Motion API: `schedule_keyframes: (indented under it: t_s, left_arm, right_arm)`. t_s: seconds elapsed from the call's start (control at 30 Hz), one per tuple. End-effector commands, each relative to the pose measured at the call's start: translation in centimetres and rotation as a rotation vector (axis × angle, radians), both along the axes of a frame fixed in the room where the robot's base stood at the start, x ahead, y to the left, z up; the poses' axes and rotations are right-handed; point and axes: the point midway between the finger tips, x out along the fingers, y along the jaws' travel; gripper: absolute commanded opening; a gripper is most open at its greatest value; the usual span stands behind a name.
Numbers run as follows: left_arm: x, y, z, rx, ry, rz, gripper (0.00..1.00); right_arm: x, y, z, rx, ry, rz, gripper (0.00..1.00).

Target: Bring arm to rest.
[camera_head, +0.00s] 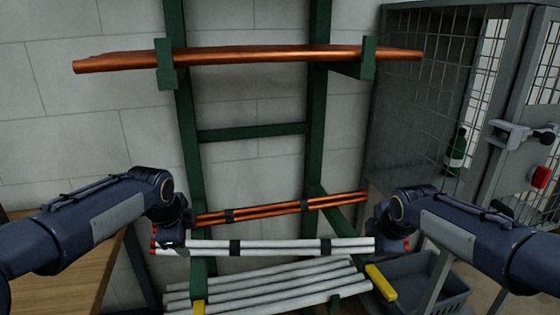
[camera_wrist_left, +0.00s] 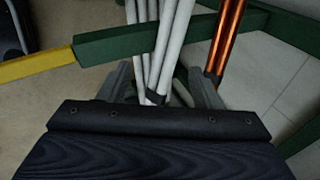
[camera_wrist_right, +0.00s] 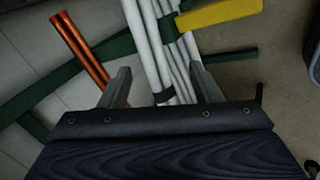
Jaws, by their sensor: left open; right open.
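A bundle of white pipes (camera_head: 280,246) with two black bands spans between my two grippers in the head view. It also shows between the fingers in the left wrist view (camera_wrist_left: 172,40) and in the right wrist view (camera_wrist_right: 150,45). My left gripper (camera_head: 182,238) is at the bundle's left end, with its fingers (camera_wrist_left: 162,85) apart on either side of the pipes. My right gripper (camera_head: 385,238) is at the right end, its fingers (camera_wrist_right: 160,80) also apart around the pipes. Both are open. I cannot tell whether the fingers touch the pipes.
Loose white pipes (camera_head: 265,288) lie below. Yellow-tipped arms (camera_head: 381,283) project forward. A mesh cage (camera_head: 425,90) stands right, a wooden table (camera_head: 70,270) left.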

Motion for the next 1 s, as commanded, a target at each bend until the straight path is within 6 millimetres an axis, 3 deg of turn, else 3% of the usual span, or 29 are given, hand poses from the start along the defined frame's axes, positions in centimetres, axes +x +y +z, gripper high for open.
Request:
schedule_keyframes:
  t_s: [0.1, 0.2, 0.3, 0.5, 0.83, 0.9, 1.0]
  left_arm:
    - [-5.4, 1.8, 1.1, -0.17, 0.015, 0.212, 0.58]
    - [-11.3, 2.4, 1.3, -0.349, 0.047, 0.441, 0.58]
    - [-16.9, 2.2, 0.9, -0.512, 0.085, 0.664, 0.58]
    - [-24.7, 0.8, -1.1, -0.731, 0.151, 0.995, 0.58]
    - [-32.4, -1.9, -5.3, -0.948, 0.231, 1.377, 0.58]
    - [-32.1, -1.8, -2.4, -0.943, 0.234, 1.372, 0.58]
    - [-32.0, -1.8, -0.3, -0.942, 0.235, 1.37, 0.58]
  right_arm:
    - [-5.2, -1.8, 0.3, 0.219, 0.048, -0.207, 0.58]
    - [-10.9, -2.3, 0.3, 0.432, 0.108, -0.425, 0.58]
    - [-16.4, -2.0, 0.1, 0.615, 0.17, -0.634, 0.58]
    - [-24.1, -0.6, -1.1, 0.837, 0.256, -0.946, 0.58]
    - [-31.7, 1.7, -4.5, 1.021, 0.327, -1.324, 0.58]
    - [-31.4, 1.7, -1.6, 1.018, 0.332, -1.316, 0.58]
    - [-31.4, 1.7, 0.5, 1.017, 0.331, -1.315, 0.58]
